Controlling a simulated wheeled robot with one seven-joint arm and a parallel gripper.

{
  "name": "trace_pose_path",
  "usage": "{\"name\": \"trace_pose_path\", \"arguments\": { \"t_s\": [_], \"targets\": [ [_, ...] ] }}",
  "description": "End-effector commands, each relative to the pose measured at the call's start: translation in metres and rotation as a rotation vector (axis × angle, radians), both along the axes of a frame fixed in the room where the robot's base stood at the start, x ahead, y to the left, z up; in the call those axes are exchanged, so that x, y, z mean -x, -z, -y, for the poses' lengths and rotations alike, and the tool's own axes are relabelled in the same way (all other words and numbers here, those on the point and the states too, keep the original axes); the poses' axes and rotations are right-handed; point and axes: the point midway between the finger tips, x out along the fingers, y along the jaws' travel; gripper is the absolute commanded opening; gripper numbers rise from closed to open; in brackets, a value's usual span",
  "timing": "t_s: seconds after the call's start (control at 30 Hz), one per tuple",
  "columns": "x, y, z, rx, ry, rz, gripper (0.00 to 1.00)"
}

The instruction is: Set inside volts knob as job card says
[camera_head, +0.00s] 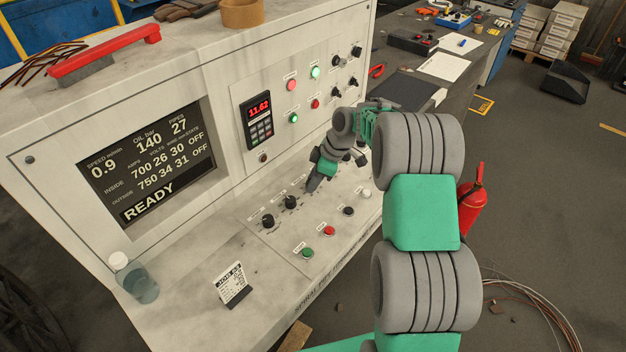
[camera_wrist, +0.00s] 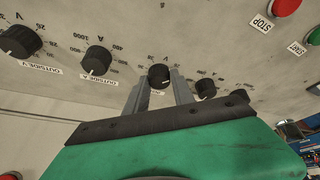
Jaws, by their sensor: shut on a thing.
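My gripper (camera_wrist: 160,85) is shut on a small black knob (camera_wrist: 159,77) in the middle of a row, one finger on each side. From its place in the row it looks like the inside volts knob; its own label is not readable. In the head view my gripper (camera_head: 314,186) points down at the sloped console and hides this knob. The job card (camera_head: 232,284) stands on the console's front left, its print too small to read. The display (camera_head: 148,160) reads INSIDE 700 amps, 26 volts and READY.
Outside A (camera_wrist: 97,60) and outside V (camera_wrist: 20,41) knobs sit left of my fingers in the wrist view, another black knob (camera_wrist: 204,88) close on the right. Green (camera_head: 307,252) and red (camera_head: 328,231) buttons lie nearer the console's front edge. A glass jar (camera_head: 136,282) stands front left.

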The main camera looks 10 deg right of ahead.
Motion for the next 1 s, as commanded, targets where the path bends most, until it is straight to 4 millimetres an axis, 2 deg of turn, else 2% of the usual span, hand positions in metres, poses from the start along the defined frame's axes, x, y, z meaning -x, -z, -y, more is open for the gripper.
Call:
{"name": "trace_pose_path", "arguments": {
  "t_s": [0.03,0.3,0.73,1.0],
  "targets": [
    [-0.0002,-0.0002,0.0001,0.0,0.0,0.001,0.21],
    [-0.0003,-0.0004,0.0003,0.0,0.0,0.001,0.0],
    [0.0,0.0008,-0.0001,0.0,0.033,0.002,0.0],
    [0.0003,0.0022,-0.0006,0.0,0.176,0.004,0.0]
  ]
}}
